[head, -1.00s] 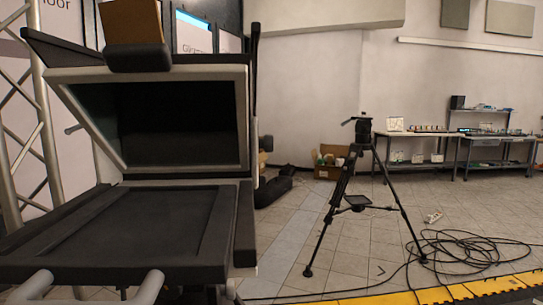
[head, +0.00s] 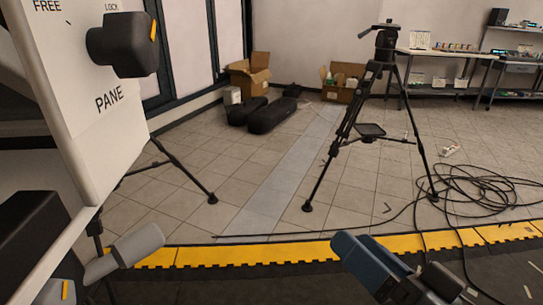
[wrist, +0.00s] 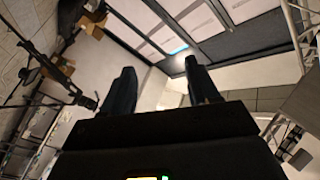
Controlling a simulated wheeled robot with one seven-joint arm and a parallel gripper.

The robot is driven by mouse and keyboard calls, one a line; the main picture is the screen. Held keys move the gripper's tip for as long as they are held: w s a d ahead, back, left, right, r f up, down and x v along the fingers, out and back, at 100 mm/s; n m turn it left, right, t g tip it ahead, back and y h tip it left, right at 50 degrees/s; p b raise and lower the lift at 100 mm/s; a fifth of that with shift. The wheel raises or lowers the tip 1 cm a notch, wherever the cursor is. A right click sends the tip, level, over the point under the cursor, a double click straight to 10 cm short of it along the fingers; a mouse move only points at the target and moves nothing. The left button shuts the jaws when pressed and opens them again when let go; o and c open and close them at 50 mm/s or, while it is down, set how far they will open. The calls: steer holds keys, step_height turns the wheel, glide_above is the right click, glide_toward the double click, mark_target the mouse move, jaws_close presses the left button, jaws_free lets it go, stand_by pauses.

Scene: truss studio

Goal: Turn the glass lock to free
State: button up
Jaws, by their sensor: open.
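A white panel (head: 85,130) stands close at the left of the head view, lettered FREE, LOCK and PANE. A black knob (head: 122,45) sticks out of it, below and beside the LOCK lettering, with a short orange mark on its outer end. I cannot tell exactly which word the mark points to. My gripper (head: 395,262) is low at the right of the head view, well apart from the knob. It is open and empty; its two dark fingers stand apart in the wrist view (wrist: 162,78), where the knob does not show.
A grey rounded bar end (head: 138,245) and dark parts stick out below the panel. A black tripod (head: 375,110) stands on the tiled floor beyond yellow edging (head: 210,256). Cables (head: 470,200) lie at right. Cardboard boxes (head: 250,75) are behind. Space between panel and gripper looks clear.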

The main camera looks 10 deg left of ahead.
steer(key=w+a+r+n+g+y, duration=0.1)
steer(key=a+r+n+g+y, duration=0.25)
steer(key=r, duration=0.35)
steer(key=n+g+y+b, duration=0.1)
steer(key=n+g+b, duration=0.1)
steer(key=n+g, duration=1.35)
glide_toward(151, 57)
steer(key=a, duration=0.2)
steer(key=shift+n+t, duration=0.4)
steer(key=x, duration=0.5)
steer(key=p+x, duration=0.1)
steer(key=x, duration=0.1)
steer(key=shift+s+r, duration=0.1)
steer(key=shift+s, duration=0.35)
steer(key=c, duration=1)
